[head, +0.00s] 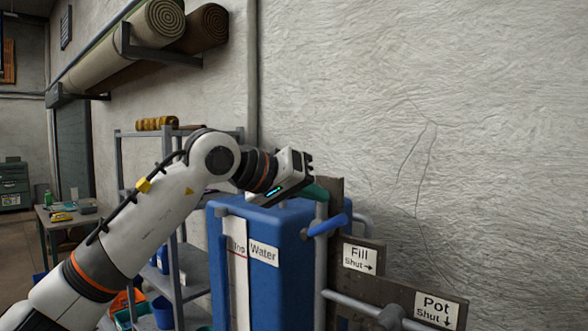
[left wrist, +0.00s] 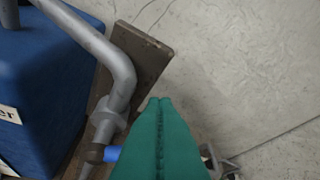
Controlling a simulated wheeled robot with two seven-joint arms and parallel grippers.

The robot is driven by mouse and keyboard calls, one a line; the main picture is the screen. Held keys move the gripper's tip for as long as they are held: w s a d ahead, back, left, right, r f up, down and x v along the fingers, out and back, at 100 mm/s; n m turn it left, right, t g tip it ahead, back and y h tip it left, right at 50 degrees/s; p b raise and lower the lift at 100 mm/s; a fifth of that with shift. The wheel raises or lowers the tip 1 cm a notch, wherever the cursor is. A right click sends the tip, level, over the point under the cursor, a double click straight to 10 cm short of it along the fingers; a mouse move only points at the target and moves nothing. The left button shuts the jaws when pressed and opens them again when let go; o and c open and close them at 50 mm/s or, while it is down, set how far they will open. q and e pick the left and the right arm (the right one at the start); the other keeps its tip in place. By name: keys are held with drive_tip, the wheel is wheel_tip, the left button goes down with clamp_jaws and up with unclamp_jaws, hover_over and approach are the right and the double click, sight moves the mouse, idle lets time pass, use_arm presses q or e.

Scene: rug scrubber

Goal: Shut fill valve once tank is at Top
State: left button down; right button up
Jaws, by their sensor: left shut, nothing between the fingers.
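The blue water tank (head: 287,240) stands at centre in the head view, labelled "Water". A white gauge strip (head: 238,285) runs down its front, with a small red-lettered mark near its upper part; I cannot make out the water level. The fill valve's blue handle (head: 326,226) sits on the grey pipe right of the tank, slanting up to the right. The "Fill Shut" sign (head: 359,259) has an arrow pointing right. My left gripper (head: 317,192) is shut and empty, above the handle. In the left wrist view, its green fingers (left wrist: 160,103) partly cover the blue handle (left wrist: 112,154).
A "Pot Shut" sign (head: 436,308) with a down arrow and a grey pipe (head: 370,307) are at lower right. A grey shelf rack (head: 180,133) stands behind my left arm. Rolled rugs (head: 150,30) lie on a wall bracket. The rough wall (head: 480,130) is bare at right.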

sight(331, 223)
use_arm(q)
drive_tip(key=shift+s+d+f, duration=0.1)
drive_tip(key=shift+s+f, duration=0.3)
drive_tip(key=shift+f, duration=0.2)
drive_tip(key=shift+s+d+f, duration=0.1)
drive_tip(key=shift+s+f, duration=0.25)
drive_tip(key=shift+f, duration=0.2)
drive_tip(key=shift+d, duration=0.1)
drive_tip(key=shift+s+d+f+m+y, duration=0.15)
drive_tip(key=shift+d+f+m+y, duration=0.15)
drive_tip(key=shift+m, duration=0.2)
drive_tip(key=shift+s+d+f+m+t+y+b, duration=0.25)
drive_tip(key=shift+f+m+t+y+b, duration=0.1)
drive_tip(key=shift+m+b, duration=0.15)
drive_tip(key=shift+s+d+f+m+t+y+b, duration=0.15)
drive_tip(key=shift+d+f+m+t+y+b, duration=0.15)
drive_tip(key=shift+m+b, duration=0.2)
drive_tip(key=shift+s+d+f+b, duration=0.1)
drive_tip(key=shift+f+b, duration=0.25)
drive_tip(key=shift+f, duration=0.05)
